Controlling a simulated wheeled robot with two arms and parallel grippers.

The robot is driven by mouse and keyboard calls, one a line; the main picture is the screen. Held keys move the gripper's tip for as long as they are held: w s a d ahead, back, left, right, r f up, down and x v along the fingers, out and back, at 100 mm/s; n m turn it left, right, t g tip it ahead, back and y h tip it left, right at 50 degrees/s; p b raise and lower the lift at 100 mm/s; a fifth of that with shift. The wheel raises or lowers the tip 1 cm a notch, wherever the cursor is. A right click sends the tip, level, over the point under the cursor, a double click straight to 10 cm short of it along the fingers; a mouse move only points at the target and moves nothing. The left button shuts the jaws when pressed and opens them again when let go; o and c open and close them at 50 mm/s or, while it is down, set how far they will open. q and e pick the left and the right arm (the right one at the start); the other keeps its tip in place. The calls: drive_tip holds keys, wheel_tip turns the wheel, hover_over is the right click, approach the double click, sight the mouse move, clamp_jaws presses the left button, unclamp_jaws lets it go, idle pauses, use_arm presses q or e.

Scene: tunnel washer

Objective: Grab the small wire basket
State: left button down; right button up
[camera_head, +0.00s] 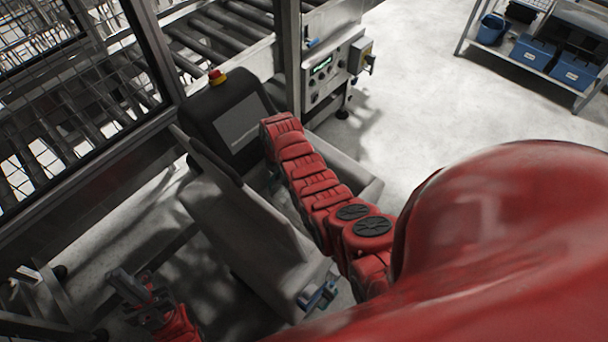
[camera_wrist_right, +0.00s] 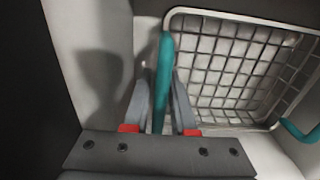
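The small wire basket (camera_wrist_right: 235,70) fills the right part of the right wrist view, with a pale metal rim, a dark grid and teal handles. One teal handle (camera_wrist_right: 162,80) runs between the two grey fingers of my right gripper (camera_wrist_right: 162,75). Slim gaps show beside the handle, so the fingers look open around it. In the head view my red right arm reaches over a grey console and hides its gripper and most of what lies below. My left gripper (camera_head: 130,285) is at the lower left, away from the basket; its opening is unclear.
A caged roller conveyor (camera_head: 75,130) lies on the left. A control box (camera_head: 335,75) is behind. A shelf with blue bins (camera_head: 540,50) stands far right, with clear floor before it.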

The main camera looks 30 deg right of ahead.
clamp_jaws()
idle(1.1)
